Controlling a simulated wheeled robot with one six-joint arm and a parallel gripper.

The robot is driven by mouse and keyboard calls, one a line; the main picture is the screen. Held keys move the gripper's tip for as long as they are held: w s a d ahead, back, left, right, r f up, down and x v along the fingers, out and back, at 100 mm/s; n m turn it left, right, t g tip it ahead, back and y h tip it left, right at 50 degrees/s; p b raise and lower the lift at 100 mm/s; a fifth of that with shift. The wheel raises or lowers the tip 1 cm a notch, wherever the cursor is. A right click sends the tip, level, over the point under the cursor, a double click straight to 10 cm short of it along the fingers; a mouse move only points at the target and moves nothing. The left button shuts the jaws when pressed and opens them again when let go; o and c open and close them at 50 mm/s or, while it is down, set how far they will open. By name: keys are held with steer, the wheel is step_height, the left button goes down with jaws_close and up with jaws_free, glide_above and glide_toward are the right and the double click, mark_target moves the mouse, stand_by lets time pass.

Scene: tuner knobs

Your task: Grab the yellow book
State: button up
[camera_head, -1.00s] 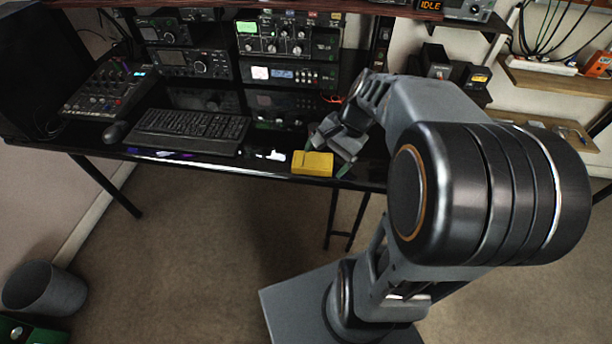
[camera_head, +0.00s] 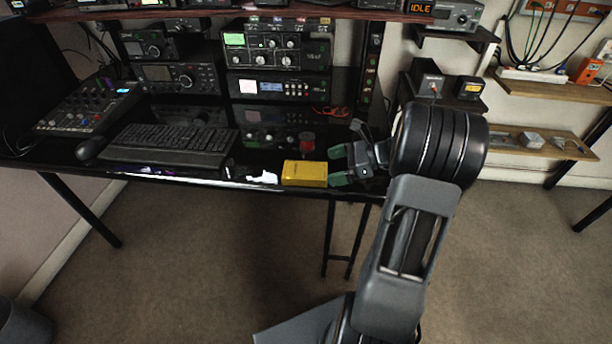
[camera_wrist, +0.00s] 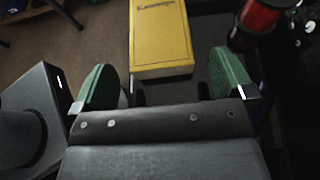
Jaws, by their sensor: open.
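The yellow book (camera_head: 304,173) lies flat at the front edge of the black desk (camera_head: 213,178), right of the keyboard. My gripper (camera_head: 337,166) is just right of the book, with its green-padded fingers pointing left toward it. In the wrist view the yellow book (camera_wrist: 161,38) lies ahead, roughly centred between the open fingers of my gripper (camera_wrist: 162,78). Its near end is slightly beyond the fingertips, and nothing is between the fingers. Dark print shows on its cover.
A red cylindrical object (camera_head: 306,141) stands behind the book; it shows close by the right finger in the wrist view (camera_wrist: 262,15). The keyboard (camera_head: 172,145) and mouse (camera_head: 91,148) are to the left. Radio units (camera_head: 281,87) stand at the back. Open floor lies in front.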

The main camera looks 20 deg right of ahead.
mark_target(312, 170)
steer(key=shift+b+x, duration=0.75)
steer(key=shift+x, duration=2.4)
steer(key=shift+a+r, duration=0.1)
steer(key=c, duration=0.8)
steer(key=shift+c, duration=0.6)
steer(key=shift+r, duration=0.1)
